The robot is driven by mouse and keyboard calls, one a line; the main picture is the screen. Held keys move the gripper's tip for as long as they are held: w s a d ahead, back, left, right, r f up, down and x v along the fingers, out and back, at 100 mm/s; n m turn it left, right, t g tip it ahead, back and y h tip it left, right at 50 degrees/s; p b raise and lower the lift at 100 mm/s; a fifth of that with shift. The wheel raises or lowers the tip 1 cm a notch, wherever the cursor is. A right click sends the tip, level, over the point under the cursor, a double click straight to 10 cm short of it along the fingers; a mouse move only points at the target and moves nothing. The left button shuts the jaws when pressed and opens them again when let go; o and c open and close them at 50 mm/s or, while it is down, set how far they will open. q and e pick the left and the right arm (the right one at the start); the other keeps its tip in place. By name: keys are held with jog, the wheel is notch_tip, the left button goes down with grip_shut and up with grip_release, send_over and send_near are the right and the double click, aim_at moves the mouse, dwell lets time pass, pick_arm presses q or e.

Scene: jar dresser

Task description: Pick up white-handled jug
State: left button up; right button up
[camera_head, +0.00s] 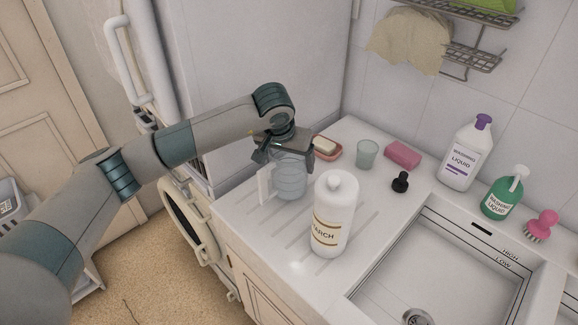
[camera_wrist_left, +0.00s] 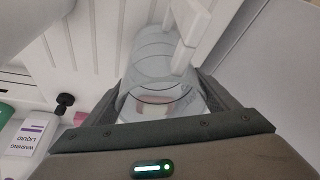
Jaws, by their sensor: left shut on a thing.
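The jug (camera_head: 290,180) is a clear ribbed vessel with a white handle (camera_head: 265,184) on its left side. It is upright at the left part of the white counter, behind the starch bottle. My left gripper (camera_head: 287,150) is over it from above and shut on its upper part. In the left wrist view the clear jug (camera_wrist_left: 165,65) sits between the two dark fingers, with its white handle (camera_wrist_left: 190,30) at the upper right. I cannot tell whether the jug's base touches the counter. My right gripper is in neither view.
A white starch bottle (camera_head: 334,215) stands close in front of the jug. Behind are a soap dish (camera_head: 328,150), a teal glass (camera_head: 366,154), a pink sponge (camera_head: 402,156) and a small black stopper (camera_head: 400,182). The sink (camera_head: 440,262) is at the right, with liquid bottles beyond.

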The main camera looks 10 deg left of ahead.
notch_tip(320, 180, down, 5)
jog(key=b, duration=0.5)
pick_arm(q)
jog(key=s+d+r+b, duration=0.1)
jog(key=d+r, duration=0.8)
jog(key=d, duration=0.2)
jog(key=shift+d+r, duration=0.35)
jog(key=shift+r, duration=0.05)
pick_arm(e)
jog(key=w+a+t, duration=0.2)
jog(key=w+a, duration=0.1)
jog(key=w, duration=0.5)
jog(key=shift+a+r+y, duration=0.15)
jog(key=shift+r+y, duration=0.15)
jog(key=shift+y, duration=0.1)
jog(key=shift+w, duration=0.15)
